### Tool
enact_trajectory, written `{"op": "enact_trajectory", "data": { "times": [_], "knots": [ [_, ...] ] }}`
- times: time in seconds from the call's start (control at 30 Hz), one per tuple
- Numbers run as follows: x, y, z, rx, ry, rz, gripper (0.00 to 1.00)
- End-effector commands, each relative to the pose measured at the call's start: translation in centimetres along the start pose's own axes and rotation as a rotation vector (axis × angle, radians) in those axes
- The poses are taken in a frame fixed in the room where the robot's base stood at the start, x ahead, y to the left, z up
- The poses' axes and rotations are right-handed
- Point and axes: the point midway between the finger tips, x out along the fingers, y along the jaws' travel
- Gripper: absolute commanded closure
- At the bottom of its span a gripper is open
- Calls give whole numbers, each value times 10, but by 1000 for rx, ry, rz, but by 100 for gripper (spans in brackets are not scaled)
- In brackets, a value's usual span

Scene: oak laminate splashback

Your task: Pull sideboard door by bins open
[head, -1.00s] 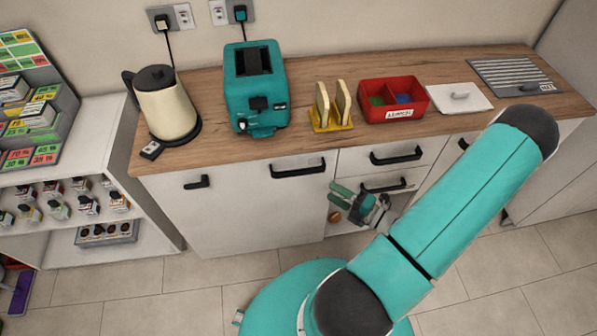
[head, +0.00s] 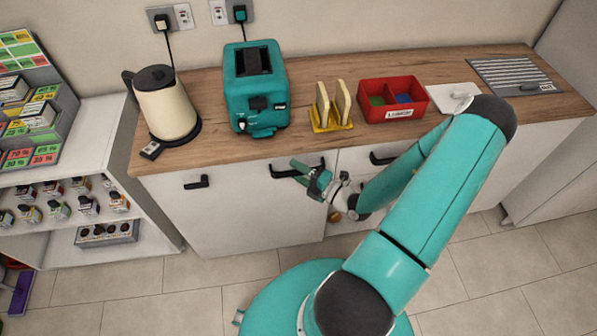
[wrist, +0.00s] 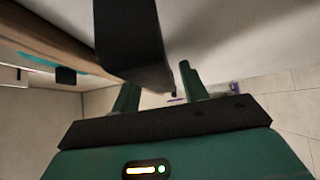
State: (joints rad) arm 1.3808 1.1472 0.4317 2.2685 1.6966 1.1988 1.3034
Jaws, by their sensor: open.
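The white sideboard (head: 240,220) has a front panel with a small black handle (head: 196,182) at its left and a wider black handle (head: 297,168) further right. I cannot make out a seam between the two handles. The front looks closed. My gripper (head: 303,173) is open at the right part of the wider handle, its green fingers pointing left. In the wrist view a dark handle bar (wrist: 132,45) looms close, above and between the two fingertips (wrist: 158,92). I cannot tell whether they touch it. No bins are clearly recognisable.
On the wooden top (head: 215,145) stand a kettle (head: 165,105), a teal toaster (head: 255,90), a yellow toast rack (head: 330,108) and a red divided box (head: 392,100). Another black handle (head: 390,156) lies right, partly behind my arm. A stocked shelf (head: 95,160) stands left.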

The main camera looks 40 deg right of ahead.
Motion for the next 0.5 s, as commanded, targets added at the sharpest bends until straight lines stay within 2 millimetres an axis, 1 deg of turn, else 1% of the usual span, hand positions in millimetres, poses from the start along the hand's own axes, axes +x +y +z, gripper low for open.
{"op": "enact_trajectory", "data": {
  "times": [0.13,0.17,0.3,0.37,0.5],
  "knots": [
    [0,0,0,0,0,0,56],
    [0,0,0,0,0,0,60],
    [0,0,0,0,0,0,88],
    [0,0,0,0,0,0,100],
    [0,0,0,0,0,0,100]
  ]
}}
